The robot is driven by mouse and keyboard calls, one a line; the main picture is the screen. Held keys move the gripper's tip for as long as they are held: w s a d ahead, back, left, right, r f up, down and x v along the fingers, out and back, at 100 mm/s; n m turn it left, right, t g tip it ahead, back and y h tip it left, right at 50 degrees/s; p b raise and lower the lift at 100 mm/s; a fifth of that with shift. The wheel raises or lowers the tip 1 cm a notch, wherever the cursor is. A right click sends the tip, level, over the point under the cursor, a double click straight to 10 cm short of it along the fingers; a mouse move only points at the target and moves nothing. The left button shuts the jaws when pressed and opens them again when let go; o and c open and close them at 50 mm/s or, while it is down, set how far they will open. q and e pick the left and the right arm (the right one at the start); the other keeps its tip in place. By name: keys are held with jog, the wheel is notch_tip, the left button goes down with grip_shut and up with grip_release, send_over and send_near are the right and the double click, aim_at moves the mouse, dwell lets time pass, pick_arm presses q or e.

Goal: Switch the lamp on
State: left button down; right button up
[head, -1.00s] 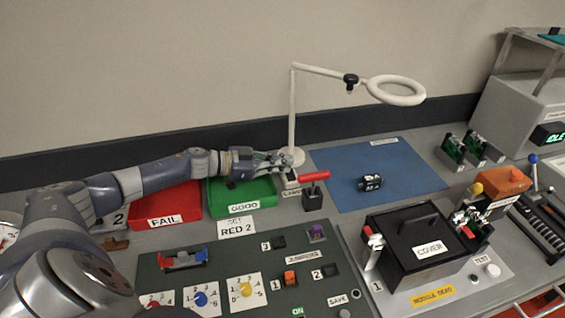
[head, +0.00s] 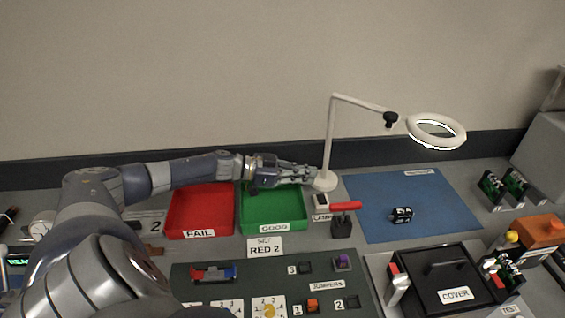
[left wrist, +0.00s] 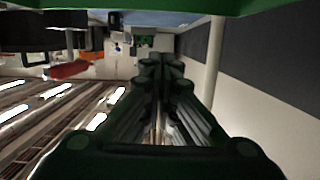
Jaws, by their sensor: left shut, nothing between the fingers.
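The lamp is a white stand with a ring head (head: 436,132) on a jointed arm. The inner rim of the ring shows bright white. Its post (head: 330,140) rises from a round base (head: 325,182) behind the mat's left edge. A small switch box (head: 320,200) with a label below it sits just in front of the base. My left gripper (head: 314,178) is shut and empty, with its tips beside the lamp base, just behind and above the switch box. Touch cannot be told. In the left wrist view the shut fingers (left wrist: 165,75) point along the bench, with the post (left wrist: 213,60) to the right.
A green GOOD tray (head: 275,222) lies below my left wrist, with a red FAIL tray (head: 200,226) to its left. A red-handled tool in a black holder (head: 342,228) stands close to the switch. A blue mat (head: 440,220) lies to the right, mostly clear.

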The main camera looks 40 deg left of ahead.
pick_arm(q)
jog(key=v, duration=0.7)
jog(key=shift+a+b, duration=0.15)
jog(key=shift+b, duration=0.25)
jog(key=shift+s+r, duration=0.1)
